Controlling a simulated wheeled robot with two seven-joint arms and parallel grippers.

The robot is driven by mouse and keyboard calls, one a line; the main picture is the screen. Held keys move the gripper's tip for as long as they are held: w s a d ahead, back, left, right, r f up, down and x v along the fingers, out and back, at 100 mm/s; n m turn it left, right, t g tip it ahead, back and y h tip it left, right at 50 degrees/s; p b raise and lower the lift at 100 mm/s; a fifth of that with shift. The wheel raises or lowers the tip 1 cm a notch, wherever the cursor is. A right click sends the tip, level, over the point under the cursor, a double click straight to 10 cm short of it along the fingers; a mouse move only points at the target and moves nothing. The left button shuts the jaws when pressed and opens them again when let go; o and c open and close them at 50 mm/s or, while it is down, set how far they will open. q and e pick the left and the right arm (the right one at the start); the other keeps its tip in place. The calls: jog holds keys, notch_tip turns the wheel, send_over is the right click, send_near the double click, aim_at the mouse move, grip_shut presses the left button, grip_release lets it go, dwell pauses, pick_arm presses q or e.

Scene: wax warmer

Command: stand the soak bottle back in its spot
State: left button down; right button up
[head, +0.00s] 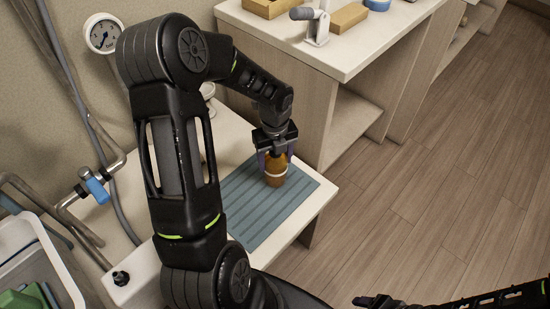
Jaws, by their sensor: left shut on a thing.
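The soak bottle (275,178) is amber-brown with a pale band around it. It is upright over the right part of a blue-grey ribbed mat (255,223); I cannot tell whether its base touches the mat. My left gripper (275,157) points down from above and is shut on the bottle's top, hiding its cap and neck. My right gripper (378,301) is low at the bottom edge, far from the bottle, and its jaws are too unclear to read.
The mat lies on a white counter (318,200) whose right edge is close to the bottle. A higher shelf unit (345,55) with boxes stands behind. Pipes with a blue-handled valve (95,187) and a basin (40,245) are at left. Open floor is at right.

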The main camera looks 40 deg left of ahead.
pick_arm(q)
jog(key=shift+c, duration=1.4)
grip_release()
jog(key=shift+r+p, duration=3.7)
jog(key=shift+r, duration=0.25)
notch_tip(320, 180, up, 8)
jog(key=shift+f, duration=0.1)
